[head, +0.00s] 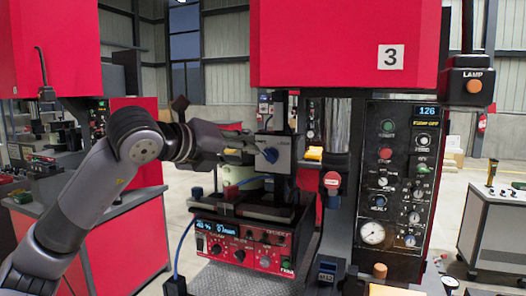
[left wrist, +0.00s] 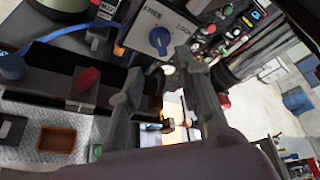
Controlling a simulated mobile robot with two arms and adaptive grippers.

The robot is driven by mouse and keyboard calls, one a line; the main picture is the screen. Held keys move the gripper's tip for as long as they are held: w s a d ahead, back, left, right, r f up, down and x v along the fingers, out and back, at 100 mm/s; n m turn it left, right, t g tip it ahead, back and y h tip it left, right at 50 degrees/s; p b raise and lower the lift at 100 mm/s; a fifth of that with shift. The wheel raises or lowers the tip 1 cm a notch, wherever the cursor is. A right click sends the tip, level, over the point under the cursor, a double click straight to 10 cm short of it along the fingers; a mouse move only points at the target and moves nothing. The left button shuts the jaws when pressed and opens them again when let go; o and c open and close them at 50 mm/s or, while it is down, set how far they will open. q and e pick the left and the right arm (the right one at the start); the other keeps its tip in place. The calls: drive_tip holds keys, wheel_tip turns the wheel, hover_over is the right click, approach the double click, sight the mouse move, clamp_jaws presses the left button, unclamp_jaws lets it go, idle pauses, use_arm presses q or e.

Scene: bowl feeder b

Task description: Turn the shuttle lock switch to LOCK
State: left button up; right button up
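The shuttle lock switch is a round blue knob (head: 271,155) on a pale grey plate, left of the tall black control panel in the head view. In the left wrist view the knob (left wrist: 159,40) shows clearly, with FREE and LOCK printed on its plate. I cannot tell for sure which label it points to. My left gripper (head: 252,146) reaches in from the left, close to the plate. In the left wrist view its two fingers (left wrist: 159,65) are apart with nothing held between them, just short of the knob. My right gripper is not in view.
A red control box (head: 240,246) with a display and knobs sits below the switch. A black control panel (head: 398,180) with buttons and gauges stands to the right. A large red housing (head: 340,45) hangs above. A blue cable (head: 182,245) runs down the left side.

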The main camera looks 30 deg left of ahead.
sight(267, 156)
use_arm(q)
drive_tip(key=p+x, duration=0.2)
drive_tip(key=x, duration=0.6)
drive_tip(key=shift+w, duration=0.3)
drive_tip(key=shift+c, duration=0.6)
clamp_jaws()
